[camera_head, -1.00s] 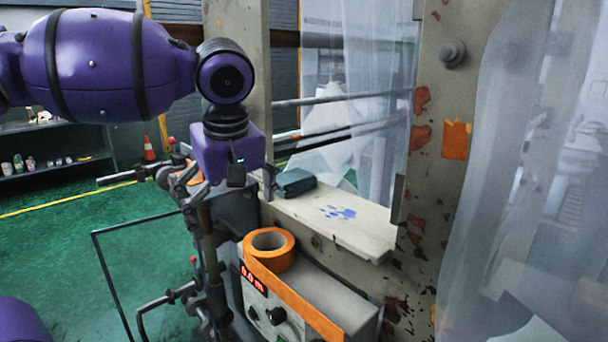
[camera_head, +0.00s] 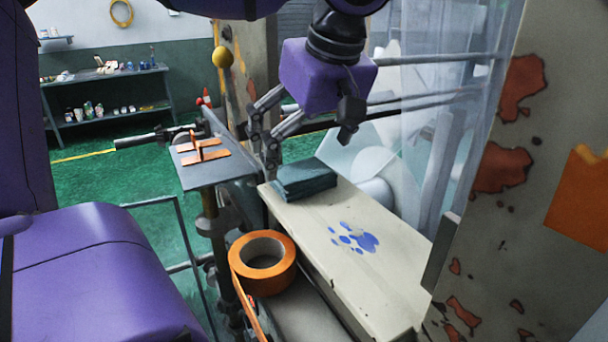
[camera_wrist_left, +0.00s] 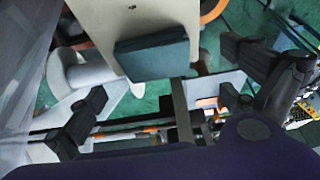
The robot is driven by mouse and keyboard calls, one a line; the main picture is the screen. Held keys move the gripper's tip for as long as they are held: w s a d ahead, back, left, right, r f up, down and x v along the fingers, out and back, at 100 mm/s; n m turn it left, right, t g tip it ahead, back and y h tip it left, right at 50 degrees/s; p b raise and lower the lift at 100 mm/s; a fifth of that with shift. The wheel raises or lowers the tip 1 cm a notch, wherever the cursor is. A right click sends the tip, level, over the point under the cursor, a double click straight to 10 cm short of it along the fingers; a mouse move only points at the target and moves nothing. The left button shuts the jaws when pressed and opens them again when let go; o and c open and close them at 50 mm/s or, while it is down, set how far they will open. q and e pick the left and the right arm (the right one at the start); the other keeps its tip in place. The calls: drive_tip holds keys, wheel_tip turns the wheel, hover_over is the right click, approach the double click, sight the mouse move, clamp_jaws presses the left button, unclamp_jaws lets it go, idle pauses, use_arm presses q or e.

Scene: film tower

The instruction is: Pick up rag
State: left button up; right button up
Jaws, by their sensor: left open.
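The rag (camera_head: 306,181) is a folded dark teal cloth lying flat at the far end of a pale beige ledge (camera_head: 385,262). In the left wrist view the rag (camera_wrist_left: 152,57) lies between the two spread fingers, nearer the top of the picture. My left gripper (camera_head: 308,150) is open and empty, above and just behind the rag, with its fingers apart from it. Its fingers (camera_wrist_left: 165,80) also show at both sides of the wrist view. My right gripper is not in view.
Blue paint spots (camera_head: 354,238) mark the ledge. An orange tape roll (camera_head: 282,268) stands beside it. A small plate with orange strips (camera_head: 190,172) is to the left. A paint-chipped post (camera_head: 470,215) rises on the right, and translucent sheeting (camera_head: 440,110) hangs behind.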

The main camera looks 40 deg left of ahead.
sight(302, 169)
use_arm(q)
drive_tip(key=x, duration=0.4)
drive_tip(key=shift+w+a+f, duration=0.1)
drive_tip(key=shift+w, duration=0.3)
drive_tip(key=shift+c, duration=0.5)
drive_tip(key=c, duration=1.1)
